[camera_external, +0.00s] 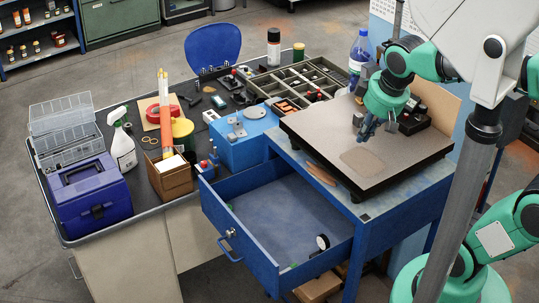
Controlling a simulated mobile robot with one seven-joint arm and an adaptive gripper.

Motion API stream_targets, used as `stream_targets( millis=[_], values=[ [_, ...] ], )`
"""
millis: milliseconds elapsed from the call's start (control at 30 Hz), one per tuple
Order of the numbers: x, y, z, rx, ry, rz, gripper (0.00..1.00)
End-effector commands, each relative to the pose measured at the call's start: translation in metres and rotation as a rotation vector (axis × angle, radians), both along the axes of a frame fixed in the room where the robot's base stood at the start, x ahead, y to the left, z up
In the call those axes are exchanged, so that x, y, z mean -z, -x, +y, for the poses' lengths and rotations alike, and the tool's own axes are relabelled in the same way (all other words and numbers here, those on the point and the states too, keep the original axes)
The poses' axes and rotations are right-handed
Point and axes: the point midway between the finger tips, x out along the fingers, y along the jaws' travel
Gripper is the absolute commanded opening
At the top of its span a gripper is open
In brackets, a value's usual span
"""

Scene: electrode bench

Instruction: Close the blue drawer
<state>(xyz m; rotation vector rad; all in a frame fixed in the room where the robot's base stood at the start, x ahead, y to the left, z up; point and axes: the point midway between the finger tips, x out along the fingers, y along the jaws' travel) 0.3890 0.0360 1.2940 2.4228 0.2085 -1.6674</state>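The blue drawer (240,240) is pulled well out of the blue side table and stands open. Its handle (229,238) is on the front panel, facing the lower left. Inside, a small round gauge (322,242) leans near the right-hand wall, and small green items lie by the walls. My gripper (372,132) points down above the grey surface plate on the blue table, above and to the right of the drawer, apart from it. The fingers are small and dark here, so their opening is unclear.
The grey surface plate (325,150) tops the blue table (400,213). A compartment tray (295,85) and blue bottle (359,50) stand behind it. The handle side of the drawer appears clear.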

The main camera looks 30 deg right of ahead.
Motion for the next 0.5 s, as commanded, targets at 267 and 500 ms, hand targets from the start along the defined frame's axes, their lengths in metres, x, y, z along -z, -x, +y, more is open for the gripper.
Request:
stream_targets(
  millis=[267,500],
  values=[
    [0.024,-0.047,0.043,-0.186,0.079,0.1,0.0],
    [0.053,-0.082,0.086,-0.348,0.149,0.176,0.0]
  ],
)
